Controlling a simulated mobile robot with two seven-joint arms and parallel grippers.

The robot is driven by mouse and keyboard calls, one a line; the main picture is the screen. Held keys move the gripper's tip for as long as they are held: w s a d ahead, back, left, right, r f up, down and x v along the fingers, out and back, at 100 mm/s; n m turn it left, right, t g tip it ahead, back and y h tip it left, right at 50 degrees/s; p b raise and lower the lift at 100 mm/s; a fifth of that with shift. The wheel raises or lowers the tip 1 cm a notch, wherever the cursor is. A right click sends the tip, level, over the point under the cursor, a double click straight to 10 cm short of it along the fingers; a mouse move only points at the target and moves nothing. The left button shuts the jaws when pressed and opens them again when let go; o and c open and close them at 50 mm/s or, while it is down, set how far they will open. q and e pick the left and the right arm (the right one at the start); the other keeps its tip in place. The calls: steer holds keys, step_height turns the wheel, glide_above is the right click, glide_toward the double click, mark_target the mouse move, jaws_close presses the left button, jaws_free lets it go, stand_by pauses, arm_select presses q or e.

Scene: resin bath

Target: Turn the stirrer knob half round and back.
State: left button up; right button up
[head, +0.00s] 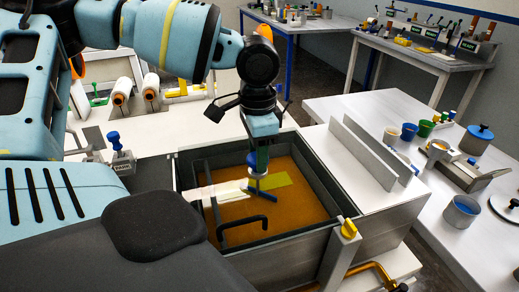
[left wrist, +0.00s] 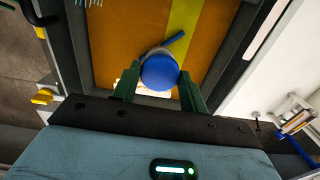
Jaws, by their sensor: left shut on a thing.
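The stirrer knob is a round blue knob (head: 258,164) over the orange resin bath (head: 278,206). It fills the middle of the left wrist view (left wrist: 160,70), with a thin blue bar (left wrist: 175,40) reaching out beside it towards the upper right. In the head view that blue bar (head: 263,191) lies just below the knob. My left gripper (head: 258,152) points straight down, and its green fingers (left wrist: 158,84) are shut on the knob, one on each side. The fingers partly hide the knob in the head view. My right gripper is not in view.
The dark bath rim (head: 313,170) surrounds the knob, with a black handle (head: 243,228) at its near side. Two upright grey plates (head: 372,153) stand to the right. A yellow block (head: 349,229) sits at the near right corner. Cups (head: 425,129) stand on the right table.

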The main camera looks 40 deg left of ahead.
arm_select(q)
steer(key=m, duration=1.2)
steer(key=shift+m, duration=0.4)
steer(key=m, duration=1.2)
steer(key=shift+m, duration=0.3)
steer(key=o, duration=1)
